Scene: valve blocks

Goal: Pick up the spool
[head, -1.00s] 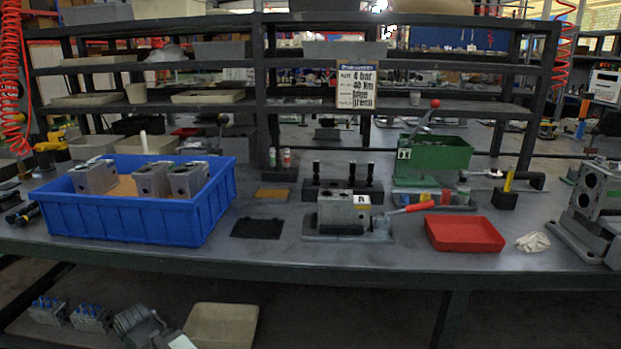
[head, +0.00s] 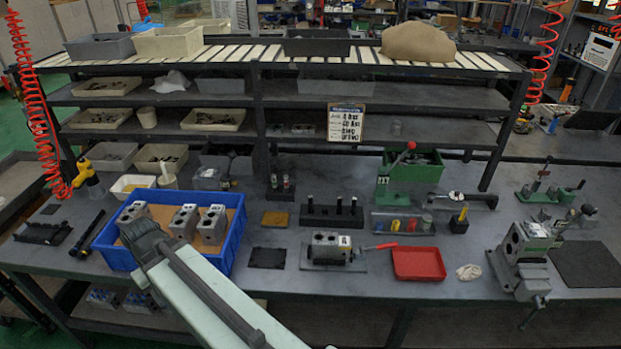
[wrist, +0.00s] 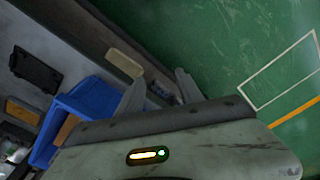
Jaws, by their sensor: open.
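Three dark upright pins stand in a black rack (head: 332,216) at the middle of the bench in the head view. They look like spools, but I cannot tell for sure which thing is the spool. In front of the rack, a grey valve block (head: 328,246) sits on a plate. My gripper (wrist: 160,88) shows in the wrist view with its two fingers apart and nothing between them. It is pointed toward the green floor and the bench edge, away from the rack.
A blue bin (head: 232,250) with three grey blocks stands at the left, partly behind my arm. A red tray (head: 418,264) and red-handled tool (head: 374,247) lie right of the block. A green bin (head: 413,168) stands behind. A vise-like fixture (head: 522,262) stands far right.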

